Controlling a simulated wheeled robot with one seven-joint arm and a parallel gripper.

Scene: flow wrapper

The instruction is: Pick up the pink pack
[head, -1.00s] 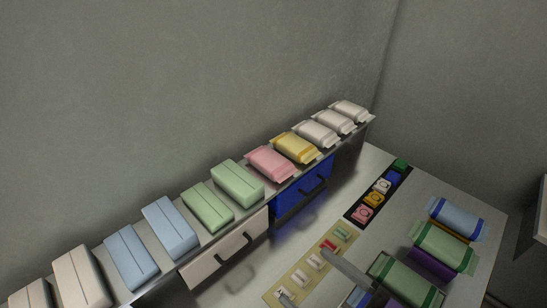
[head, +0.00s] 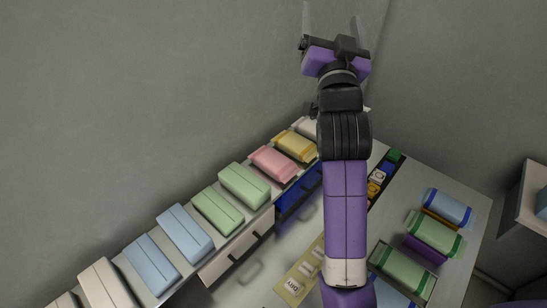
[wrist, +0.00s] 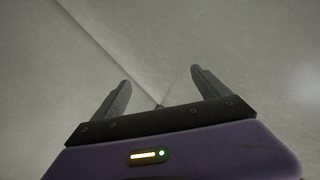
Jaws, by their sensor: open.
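The pink pack (head: 273,163) lies on the long shelf in the head view, between a light green pack (head: 243,184) and a yellow pack (head: 295,145). It is in plain sight and nothing touches it from above. My gripper (head: 333,25) is raised high, well above and to the right of the pink pack. In the wrist view, its two fingers (wrist: 160,92) are spread apart and empty, with only grey wall beyond them. The pink pack does not show in the wrist view.
Below stand a button strip (head: 395,157), a label panel (head: 292,288) and green and blue packs (head: 436,234) on the counter. Free air lies above the shelf.

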